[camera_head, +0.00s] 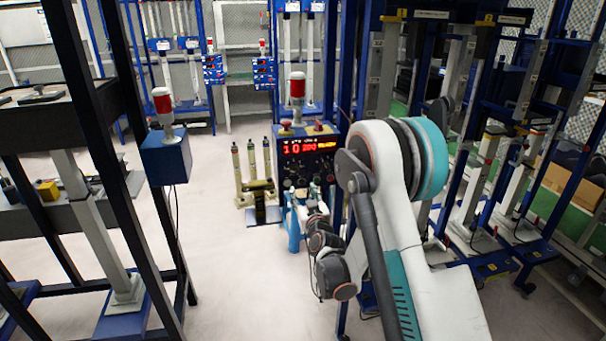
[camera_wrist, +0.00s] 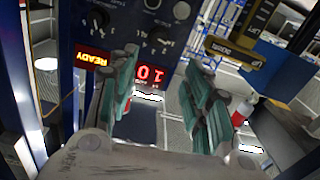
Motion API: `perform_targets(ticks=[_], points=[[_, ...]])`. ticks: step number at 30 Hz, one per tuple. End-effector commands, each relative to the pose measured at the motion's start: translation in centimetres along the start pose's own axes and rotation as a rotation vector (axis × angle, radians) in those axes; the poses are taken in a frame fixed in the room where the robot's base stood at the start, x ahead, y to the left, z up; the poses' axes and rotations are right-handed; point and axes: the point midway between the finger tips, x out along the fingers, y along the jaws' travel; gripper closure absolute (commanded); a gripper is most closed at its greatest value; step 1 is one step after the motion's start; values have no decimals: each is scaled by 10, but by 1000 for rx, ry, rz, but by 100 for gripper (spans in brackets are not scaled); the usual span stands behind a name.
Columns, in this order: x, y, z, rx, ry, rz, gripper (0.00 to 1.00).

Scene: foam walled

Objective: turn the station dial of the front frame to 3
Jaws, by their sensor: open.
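The front frame's dark control panel (camera_head: 308,160) faces me beyond my arm, with a red lit display that reads 10 at its left. Several small dark knobs sit below the display, too small to read. In the wrist view the panel (camera_wrist: 128,22) appears rotated, with a lit READY sign (camera_wrist: 93,56) and a red 10 (camera_wrist: 150,74). Dark knobs (camera_wrist: 155,43) show on it; I cannot tell which is the station dial or where it points. My gripper (camera_wrist: 165,95) is open, its teal fingers apart with nothing between them. It is close to the panel in the head view (camera_head: 318,196).
A red-and-white signal lamp (camera_head: 297,88) stands above the panel. Blue frame posts (camera_head: 345,80) rise beside it. Grey cylinders (camera_head: 252,160) stand to its left. Another lamp on a blue box (camera_head: 166,155) is farther left. Pale floor (camera_head: 225,260) is clear in front.

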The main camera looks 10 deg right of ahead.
Motion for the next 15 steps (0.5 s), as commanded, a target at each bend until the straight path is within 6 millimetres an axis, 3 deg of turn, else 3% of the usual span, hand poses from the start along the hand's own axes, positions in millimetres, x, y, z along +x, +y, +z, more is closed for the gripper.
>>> perform_targets(ticks=[7, 15], points=[[14, 1, 5, -1, 9, 7, 55], [64, 1, 5, -1, 8, 6, 55]])
